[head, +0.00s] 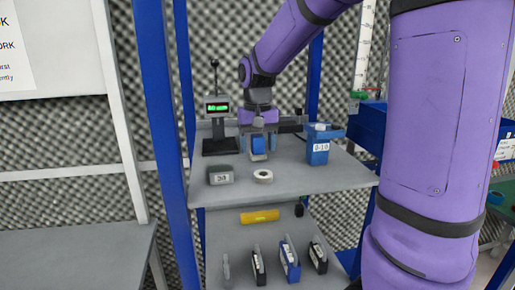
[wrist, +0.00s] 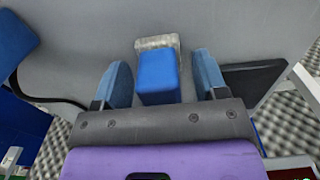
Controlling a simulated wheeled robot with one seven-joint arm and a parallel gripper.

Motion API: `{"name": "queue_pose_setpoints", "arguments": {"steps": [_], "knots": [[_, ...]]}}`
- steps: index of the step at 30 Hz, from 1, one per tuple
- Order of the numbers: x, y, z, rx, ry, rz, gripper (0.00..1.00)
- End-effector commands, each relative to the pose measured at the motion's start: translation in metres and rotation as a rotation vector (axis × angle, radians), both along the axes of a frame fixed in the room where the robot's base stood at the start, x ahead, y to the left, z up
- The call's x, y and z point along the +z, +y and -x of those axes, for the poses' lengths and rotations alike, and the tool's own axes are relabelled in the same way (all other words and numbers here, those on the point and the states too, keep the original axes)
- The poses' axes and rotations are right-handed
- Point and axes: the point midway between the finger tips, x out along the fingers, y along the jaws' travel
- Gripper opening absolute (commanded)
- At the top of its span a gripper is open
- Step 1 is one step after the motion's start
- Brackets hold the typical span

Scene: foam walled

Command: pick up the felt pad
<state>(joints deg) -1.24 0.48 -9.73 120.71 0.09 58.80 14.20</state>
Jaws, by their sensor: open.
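A small block with a blue body and a pale grey, rough-looking end, which I take to be the felt pad (wrist: 157,78), is on the grey shelf. In the head view the felt pad (head: 258,147) is right below my wrist. My gripper (wrist: 162,72) is open, with one blue-grey finger on each side of the blue body and a visible gap on both sides. In the head view my gripper (head: 258,133) points down over the shelf, and its fingers partly hide the pad.
On the shelf (head: 310,180) are a black stand with a green display (head: 218,130), a grey labelled block (head: 220,175), a white ring-shaped roll (head: 263,176) and a blue labelled bin (head: 318,148). A yellow cylinder (head: 260,216) and several upright items are on the lower shelf.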

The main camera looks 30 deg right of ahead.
Motion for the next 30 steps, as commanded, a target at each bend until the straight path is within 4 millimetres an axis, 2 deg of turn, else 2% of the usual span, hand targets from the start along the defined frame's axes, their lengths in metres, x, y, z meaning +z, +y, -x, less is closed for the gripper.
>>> {"name": "queue_pose_setpoints", "arguments": {"steps": [6,13,23,30], "knots": [[-0.001,0.000,0.000,0.000,0.000,0.000,0.66],[-0.001,0.000,0.000,0.000,0.000,0.000,0.13],[0.001,0.000,0.000,0.000,-0.001,0.000,0.12],[0.016,0.000,0.000,0.000,-0.002,0.000,0.12]]}}
